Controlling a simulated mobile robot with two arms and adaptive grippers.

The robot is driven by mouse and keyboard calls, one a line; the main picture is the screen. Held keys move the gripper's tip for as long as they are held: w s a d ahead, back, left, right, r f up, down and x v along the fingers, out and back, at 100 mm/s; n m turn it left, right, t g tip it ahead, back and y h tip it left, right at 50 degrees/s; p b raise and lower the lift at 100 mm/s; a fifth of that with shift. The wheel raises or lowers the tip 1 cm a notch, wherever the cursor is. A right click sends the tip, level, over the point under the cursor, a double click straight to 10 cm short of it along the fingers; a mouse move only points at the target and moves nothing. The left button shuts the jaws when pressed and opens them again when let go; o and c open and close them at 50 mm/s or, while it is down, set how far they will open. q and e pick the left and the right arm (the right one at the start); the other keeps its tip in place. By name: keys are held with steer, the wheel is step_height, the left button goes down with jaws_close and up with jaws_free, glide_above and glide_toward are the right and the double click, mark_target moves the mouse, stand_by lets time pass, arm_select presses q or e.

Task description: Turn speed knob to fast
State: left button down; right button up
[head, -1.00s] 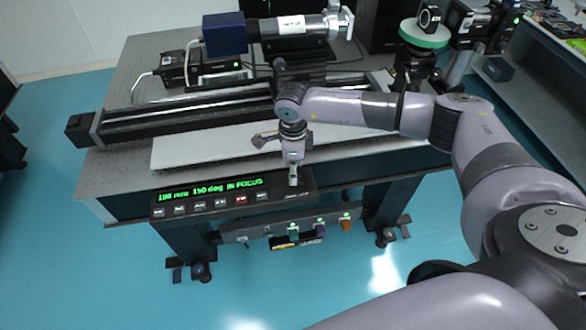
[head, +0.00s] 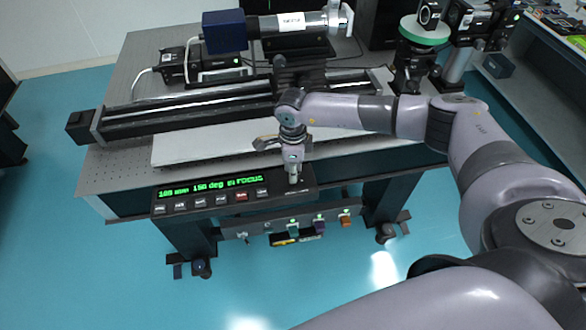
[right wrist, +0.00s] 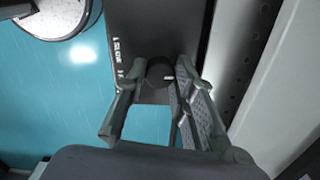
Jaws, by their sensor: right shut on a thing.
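The speed knob (right wrist: 158,72) is a small dark round knob with a light pointer mark, on the black control panel (right wrist: 150,30) in the right wrist view. My right gripper (right wrist: 150,76) has its two fingers on either side of the knob and is shut on it. In the head view, my right gripper (head: 293,180) points down at the right end of the control panel (head: 163,193), hiding the knob there. My left gripper is not in view.
The panel's green display (head: 210,186) reads roughly "100 mm 150 deg IN FOCUS", above a row of buttons. A linear rail (head: 190,107) and a blue-ended cylinder device (head: 224,31) stand on the optical table (head: 110,170). Below hangs a bar with coloured items (head: 319,227).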

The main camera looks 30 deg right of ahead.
jaws_close()
steer(key=shift+m, duration=0.3)
steer(key=m+b, duration=0.2)
steer(key=m, duration=0.1)
steer(key=shift+w+f+m, duration=0.1)
steer(key=shift+m, duration=0.3)
steer(key=m+b, duration=0.2)
steer(key=m, duration=0.1)
steer(key=shift+m, duration=0.3)
steer(key=m+b, duration=0.1)
steer(key=m, duration=0.2)
steer(key=shift+m, duration=0.3)
steer(key=m+b, duration=0.1)
steer(key=m, duration=0.5)
steer(key=shift+d+b, duration=0.1)
steer(key=shift+b, duration=0.25)
steer(key=m, duration=0.6)
steer(key=shift+r, duration=0.2)
steer(key=shift+m, duration=0.3)
